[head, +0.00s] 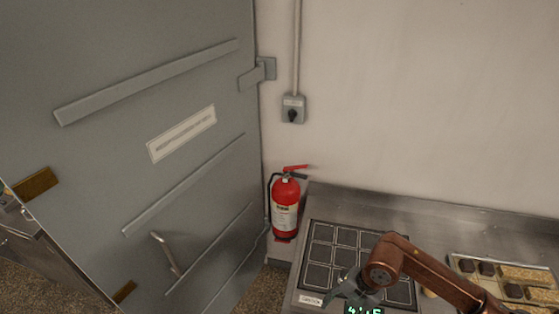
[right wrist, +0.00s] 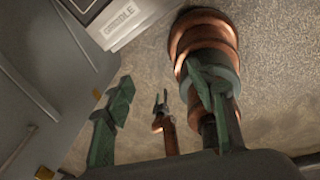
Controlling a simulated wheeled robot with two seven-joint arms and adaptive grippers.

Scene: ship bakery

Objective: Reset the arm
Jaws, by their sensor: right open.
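My right arm enters the head view from the lower right, with copper-coloured links. Its gripper (head: 340,292) is over the front part of the dark gridded cooktop (head: 335,245), partly cut off by the bottom edge. In the right wrist view the right gripper's two green fingers (right wrist: 160,80) stand wide apart, with nothing held between them. A small copper arm end with a dark two-pronged tip (right wrist: 162,103) shows farther off between them; it may be my left gripper, but its opening is too small to judge. No left arm shows in the head view.
A red fire extinguisher (head: 285,207) stands left of the steel counter (head: 450,218). A large grey door (head: 200,80) fills the left. A tray (head: 458,261) with dark and light pieces lies at the right. A wall switch (head: 293,109) is above the extinguisher.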

